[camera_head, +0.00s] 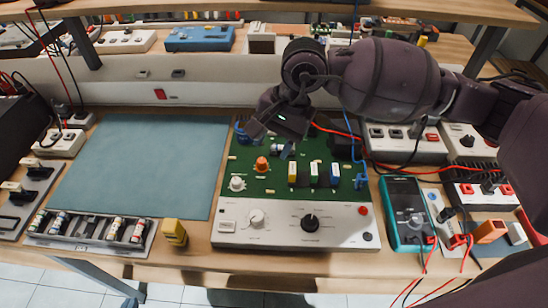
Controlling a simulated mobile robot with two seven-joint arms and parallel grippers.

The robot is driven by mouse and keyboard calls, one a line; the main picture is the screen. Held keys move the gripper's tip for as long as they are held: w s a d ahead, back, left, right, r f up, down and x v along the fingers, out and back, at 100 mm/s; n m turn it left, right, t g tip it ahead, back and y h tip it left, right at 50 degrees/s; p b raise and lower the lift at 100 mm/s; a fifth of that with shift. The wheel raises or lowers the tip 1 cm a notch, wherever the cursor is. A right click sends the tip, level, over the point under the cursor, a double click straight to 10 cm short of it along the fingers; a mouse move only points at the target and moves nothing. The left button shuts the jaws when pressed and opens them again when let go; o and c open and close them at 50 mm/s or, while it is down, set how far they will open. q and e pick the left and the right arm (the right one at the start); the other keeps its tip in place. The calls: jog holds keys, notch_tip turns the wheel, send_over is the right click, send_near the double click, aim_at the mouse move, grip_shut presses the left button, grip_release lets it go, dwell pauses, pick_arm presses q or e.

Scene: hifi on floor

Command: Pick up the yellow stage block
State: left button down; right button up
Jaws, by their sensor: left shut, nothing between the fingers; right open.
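A yellow block (174,231) stands on the wooden bench near its front edge, left of the amplifier unit. A smaller yellow block (292,171) stands on the unit's green board (268,184), in a row with a white block (314,172) and a blue block (335,174). I cannot tell which yellow one is the stage block. My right gripper (282,142) reaches in from the right and is above the back of the green board. It is open and apart from both yellow blocks. Its fingertips are small and partly dark. My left gripper is not in view.
An orange knob (262,164) and a white knob (237,183) stand on the board. A blue-grey mat (140,165) lies clear at left. A tray of small parts (90,230) is at front left. A teal multimeter (407,215) with red leads is right.

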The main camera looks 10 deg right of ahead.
jog(key=w+d+n+h, duration=0.1)
jog(key=d+n+h, duration=0.2)
jog(key=d+h, duration=0.1)
jog(key=n, duration=0.1)
send_over(293, 168)
jog(key=shift+t, duration=0.3)
notch_tip(293, 168, down, 6)
jog(key=shift+s+a+r, duration=0.15)
jog(key=shift+f, duration=2.9)
jog(key=shift+c, duration=0.5)
grip_shut()
